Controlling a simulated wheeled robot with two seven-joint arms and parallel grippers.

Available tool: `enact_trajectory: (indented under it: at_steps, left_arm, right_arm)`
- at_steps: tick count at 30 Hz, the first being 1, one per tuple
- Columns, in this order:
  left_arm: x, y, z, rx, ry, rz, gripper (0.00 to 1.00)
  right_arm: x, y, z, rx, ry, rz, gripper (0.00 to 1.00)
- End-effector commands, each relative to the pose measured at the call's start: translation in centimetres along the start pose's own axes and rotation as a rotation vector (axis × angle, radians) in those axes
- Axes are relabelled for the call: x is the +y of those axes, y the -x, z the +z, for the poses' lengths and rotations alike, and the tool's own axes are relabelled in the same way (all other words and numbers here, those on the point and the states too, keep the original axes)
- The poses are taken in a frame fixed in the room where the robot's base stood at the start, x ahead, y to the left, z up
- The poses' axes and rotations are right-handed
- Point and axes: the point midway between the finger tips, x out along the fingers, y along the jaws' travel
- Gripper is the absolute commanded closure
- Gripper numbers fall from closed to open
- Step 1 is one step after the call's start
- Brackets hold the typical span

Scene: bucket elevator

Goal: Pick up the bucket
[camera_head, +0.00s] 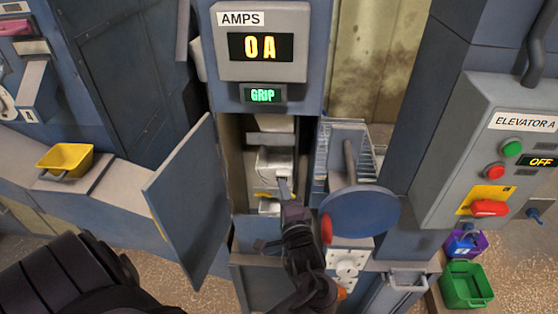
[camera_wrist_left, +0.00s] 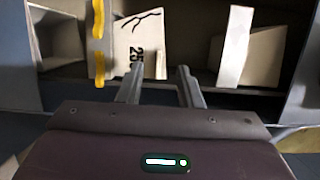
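In the head view, my left gripper (camera_head: 285,190) reaches into the open cabinet compartment (camera_head: 237,150). A pale grey bucket-like piece (camera_head: 272,160) with a yellow strip sits inside, right by the fingertips. In the left wrist view, the two fingers (camera_wrist_left: 160,85) are apart with nothing visible between them. A pale panel marked with digits (camera_wrist_left: 138,45) and a yellow strip (camera_wrist_left: 98,40) stand beyond them. Whether the fingers touch anything cannot be told. A yellow bucket (camera_head: 66,160) stands on the left ledge. A green bucket (camera_head: 466,284) and a purple one (camera_head: 478,243) stand at lower right. My right gripper is not in view.
The blue cabinet door (camera_head: 190,200) stands open to the left of my gripper. A round blue disc (camera_head: 360,212) is close on the right, beside a wire-sided basket (camera_head: 343,145). The elevator control box (camera_head: 480,150) is at the right. The displays read 0A, GRIP and OFF.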

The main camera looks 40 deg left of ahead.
Motion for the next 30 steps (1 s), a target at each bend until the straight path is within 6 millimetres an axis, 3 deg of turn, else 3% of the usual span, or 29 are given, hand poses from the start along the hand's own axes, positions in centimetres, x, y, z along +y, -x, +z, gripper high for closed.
enact_trajectory:
  at_steps: [9, 19, 26, 30]
  left_arm:
    - [-0.2, -4.5, 0.0, 0.001, 0.000, 0.000, 0.67]
    - [0.1, -5.2, 0.0, 0.003, 0.002, 0.003, 0.67]
    - [0.1, -5.2, 0.0, 0.003, 0.002, 0.003, 0.97]
    - [0.0, -5.2, 0.0, 0.003, 0.003, 0.002, 1.00]
  right_arm:
    - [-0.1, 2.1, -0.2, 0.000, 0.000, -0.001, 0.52]
    - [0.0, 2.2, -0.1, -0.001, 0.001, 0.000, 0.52]
    - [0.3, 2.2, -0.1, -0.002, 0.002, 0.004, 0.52]
    - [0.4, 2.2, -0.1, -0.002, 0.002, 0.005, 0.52]
